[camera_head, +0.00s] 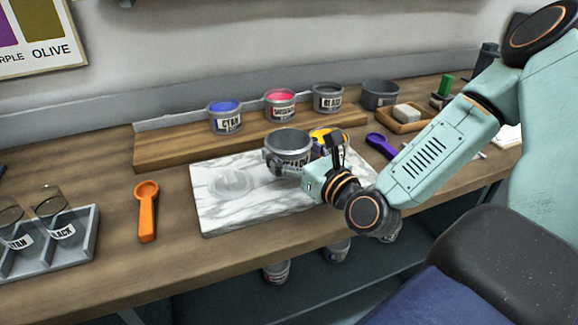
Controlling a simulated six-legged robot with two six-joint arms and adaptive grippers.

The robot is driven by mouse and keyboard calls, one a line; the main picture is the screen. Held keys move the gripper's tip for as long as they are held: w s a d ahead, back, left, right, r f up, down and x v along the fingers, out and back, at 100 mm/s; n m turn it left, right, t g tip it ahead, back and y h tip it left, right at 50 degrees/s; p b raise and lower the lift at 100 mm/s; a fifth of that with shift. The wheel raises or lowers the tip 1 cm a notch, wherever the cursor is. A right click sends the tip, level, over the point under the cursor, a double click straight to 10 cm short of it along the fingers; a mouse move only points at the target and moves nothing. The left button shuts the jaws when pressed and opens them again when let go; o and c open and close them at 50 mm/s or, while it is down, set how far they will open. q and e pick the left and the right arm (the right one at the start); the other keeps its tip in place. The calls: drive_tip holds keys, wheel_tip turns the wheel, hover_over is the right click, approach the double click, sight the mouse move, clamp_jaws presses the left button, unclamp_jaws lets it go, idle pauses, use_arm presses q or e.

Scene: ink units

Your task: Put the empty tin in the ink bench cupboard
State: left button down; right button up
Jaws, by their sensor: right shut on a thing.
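A grey metal tin (288,142) with an open top is held in my right gripper (291,168), low over the marble slab (214,213). The tin looks upright, and its inside shows bare grey. Its label is partly covered by the gripper, which is shut on its near side. The ink bench cupboard (305,290) is the open space under the bench top, with several tins (277,272) in it. My right arm hides part of it. My left gripper is out of view.
A yellow tin (325,134) is behind my gripper. An orange scoop (147,208), purple scoop (382,146) and grey jar tray (85,250) lie on the bench.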

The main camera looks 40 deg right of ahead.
wheel_tip(320, 180, down, 3)
drive_tip(key=shift+a+f+b, duration=0.1)
drive_tip(key=shift+a+b, duration=0.05)
drive_tip(key=shift+b, duration=0.75)
drive_tip(key=shift+w+d+f, duration=0.15)
drive_tip(key=shift+w+d, duration=0.05)
drive_tip(key=shift+w, duration=0.05)
drive_tip(key=shift+s+a, duration=0.1)
drive_tip(key=shift+s, duration=0.25)
drive_tip(key=o, duration=1.5)
drive_tip(key=shift+w+f, duration=0.15)
drive_tip(key=shift+w, duration=0.1)
drive_tip(key=shift+o, duration=0.2)
drive_tip(key=shift+s, duration=0.15)
